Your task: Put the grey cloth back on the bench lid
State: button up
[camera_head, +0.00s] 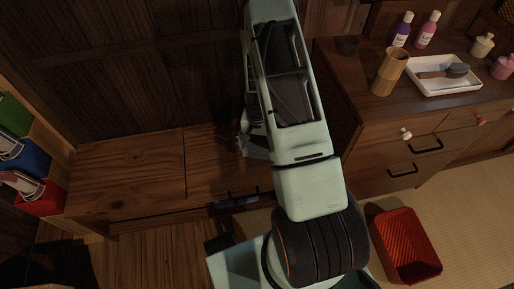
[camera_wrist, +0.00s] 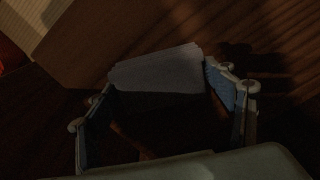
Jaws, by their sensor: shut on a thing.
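The grey cloth (camera_wrist: 158,72) shows in the wrist view as a pale, flat-looking piece spanning between the two fingertips. My gripper (camera_wrist: 158,82) is shut on it, with the fingers held well apart by its width. In the head view my arm hides most of the gripper, and the cloth cannot be made out there. The bench lid (camera_head: 125,170) is brown wood with a seam across it, low against the dark wall. My gripper is over or beside the right part of the bench. The wrist view is dark, so whether the cloth touches wood is unclear.
A wooden cabinet (camera_head: 345,100) stands right of the bench, bearing a white tray (camera_head: 415,85), a wooden cup (camera_head: 388,75) and bottles (camera_head: 427,30). A red basket (camera_head: 405,245) is on the tatami. A shelf with coloured bins (camera_head: 28,155) stands at left. The lid's left part is bare.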

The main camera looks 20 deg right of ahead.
aim_at(257, 146)
jog(key=shift+f, duration=0.15)
jog(key=o, duration=1.2)
jog(key=shift+r, duration=0.2)
notch_tip(257, 146, up, 12)
jog(key=p, duration=0.4)
